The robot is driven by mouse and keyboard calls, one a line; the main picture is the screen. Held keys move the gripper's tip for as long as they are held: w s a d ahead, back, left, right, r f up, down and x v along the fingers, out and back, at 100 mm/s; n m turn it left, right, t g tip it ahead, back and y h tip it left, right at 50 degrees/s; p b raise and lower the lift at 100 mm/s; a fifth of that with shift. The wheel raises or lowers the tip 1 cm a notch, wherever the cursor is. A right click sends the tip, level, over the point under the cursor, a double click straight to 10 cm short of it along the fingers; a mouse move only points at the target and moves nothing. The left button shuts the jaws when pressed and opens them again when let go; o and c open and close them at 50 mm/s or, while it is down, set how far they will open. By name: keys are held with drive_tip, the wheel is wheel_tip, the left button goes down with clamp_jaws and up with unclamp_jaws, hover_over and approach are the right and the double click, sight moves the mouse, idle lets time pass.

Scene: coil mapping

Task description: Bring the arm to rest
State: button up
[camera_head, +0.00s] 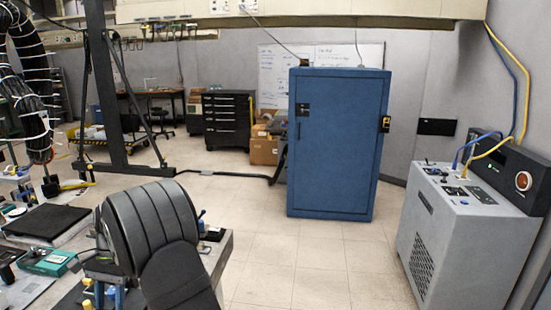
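A thick dark limb with pale bands (33,95) comes down from the top left corner, and it looks like an arm, though I cannot be sure that it is mine. Its lower end hangs over the cluttered bench at the left. The end is small and lost among dark parts and wires, so I cannot make out gripper fingers or whether they hold anything. A large black ribbed drum (150,225) sits at the near end of the bench, with a broad dark piece running from it to the bottom edge.
A teal box (46,262) and a black pad (46,222) lie on the bench. A blue cabinet (335,150) stands on the tiled floor. A grey console (462,235) with cables is at the right. A black drawer unit (228,122) stands behind. The middle floor is clear.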

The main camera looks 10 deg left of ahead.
drive_tip(key=x, duration=1.1)
drive_tip(key=shift+f, duration=0.2)
drive_tip(key=shift+s+a+r+m+y, duration=0.15)
drive_tip(key=shift+a+m+y, duration=0.25)
drive_tip(key=shift+a+m, duration=0.6)
drive_tip(key=shift+d, duration=0.25)
drive_tip(key=o, duration=1.3)
drive_tip(key=shift+c, duration=0.2)
drive_tip(key=w+r+m, duration=0.3)
drive_tip(key=r, duration=0.1)
drive_tip(key=w+a+r+m+t+y, duration=0.1)
drive_tip(key=w+r+m, duration=0.1)
drive_tip(key=r, duration=0.3)
drive_tip(key=w+a+r+m+t+y, duration=0.1)
drive_tip(key=w+r+m, duration=0.2)
drive_tip(key=w+r, duration=0.1)
drive_tip(key=shift+w+a+r+m, duration=0.1)
drive_tip(key=shift+w+r+m, duration=0.15)
drive_tip(key=shift+r, duration=0.45)
drive_tip(key=w+d+r+m+t+y, duration=0.1)
drive_tip(key=w+r+m, duration=0.25)
drive_tip(key=r, duration=0.35)
drive_tip(key=w+r+m+t+y, duration=0.1)
drive_tip(key=w+r+m+t, duration=0.1)
drive_tip(key=r+m, duration=0.35)
drive_tip(key=shift+n, duration=0.65)
drive_tip(key=x, duration=0.8)
drive_tip(key=shift+f, duration=0.3)
